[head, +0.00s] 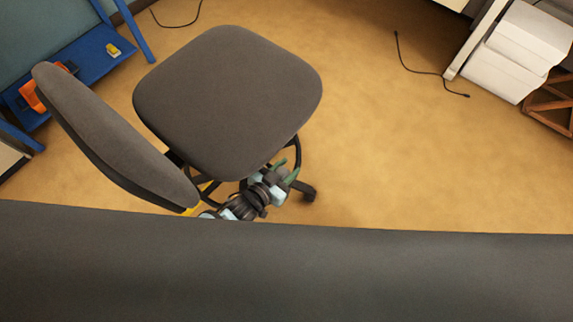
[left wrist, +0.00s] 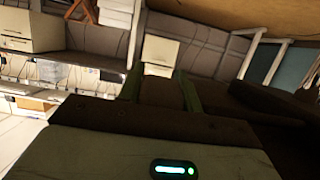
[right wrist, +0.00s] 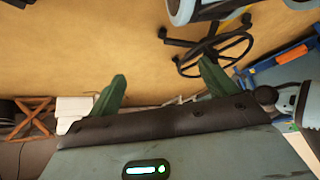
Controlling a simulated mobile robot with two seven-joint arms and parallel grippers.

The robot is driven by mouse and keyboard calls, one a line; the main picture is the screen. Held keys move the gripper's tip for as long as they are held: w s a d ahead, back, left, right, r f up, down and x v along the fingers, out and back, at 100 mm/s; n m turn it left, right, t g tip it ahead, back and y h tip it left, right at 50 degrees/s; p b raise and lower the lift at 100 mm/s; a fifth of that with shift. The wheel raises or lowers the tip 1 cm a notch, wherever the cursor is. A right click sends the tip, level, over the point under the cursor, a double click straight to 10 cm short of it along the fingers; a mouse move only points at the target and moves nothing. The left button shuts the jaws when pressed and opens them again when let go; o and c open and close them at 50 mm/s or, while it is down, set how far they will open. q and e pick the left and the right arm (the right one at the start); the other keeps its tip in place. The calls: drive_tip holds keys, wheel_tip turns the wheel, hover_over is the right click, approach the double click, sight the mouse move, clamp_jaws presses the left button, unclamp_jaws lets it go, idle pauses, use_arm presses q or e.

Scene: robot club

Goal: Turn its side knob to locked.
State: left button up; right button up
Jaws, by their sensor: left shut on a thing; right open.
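The grey office chair (head: 228,95) stands at the left of the head view, its backrest (head: 110,135) to the left of the seat. My left gripper (head: 283,173) is at the near underside edge of the seat. In the left wrist view its green fingers (left wrist: 160,88) are on either side of a dark piece (left wrist: 161,94), which seems to be the side knob; its turn position cannot be told. The seat hides the knob in the head view. My right gripper (right wrist: 165,88) is open and empty, with the chair's base (right wrist: 212,50) beyond it.
A blue shelf (head: 80,65) with an orange item stands at the left. White boxes (head: 515,50) and a wooden crate (head: 552,104) stand at the right. A black cable (head: 420,72) lies on the floor. The floor right of the chair is mostly clear.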

use_arm(q)
drive_tip(key=shift+g+p, duration=0.3)
drive_tip(key=shift+p, duration=0.1)
drive_tip(key=shift+f, duration=0.1)
drive_tip(key=shift+s, duration=0.1)
drive_tip(key=o, duration=1)
